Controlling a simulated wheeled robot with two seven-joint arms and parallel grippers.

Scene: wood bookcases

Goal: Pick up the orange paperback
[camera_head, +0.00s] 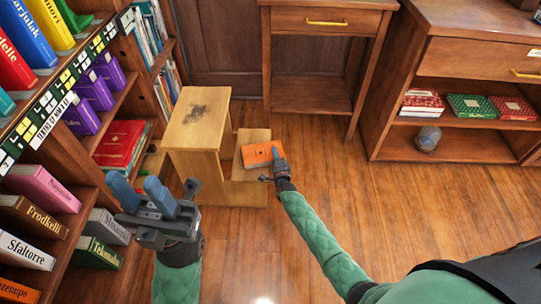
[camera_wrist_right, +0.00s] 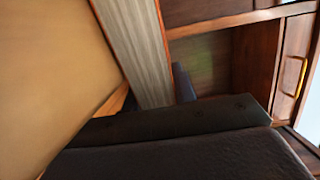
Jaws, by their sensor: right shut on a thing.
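The orange paperback (camera_head: 260,153) is over the lower step of a light wood step stool (camera_head: 198,132); I cannot tell whether it still touches the step. My right gripper (camera_head: 277,158) is shut on its right edge. In the right wrist view the paperback (camera_wrist_right: 138,50) shows its grey page edges between thin orange covers, running up from the dark gripper parts. A blue finger shows behind its right side, and the other finger is mostly hidden. My left gripper (camera_head: 145,192) is open and empty, its blue fingers apart, in front of the left bookcase.
A bookcase (camera_head: 75,150) full of books stands close on the left. A wooden side table (camera_head: 325,50) stands behind the stool. A cabinet (camera_head: 465,75) with boxes and a grey jar (camera_head: 427,139) is at the right. The floor (camera_head: 420,205) at right is clear.

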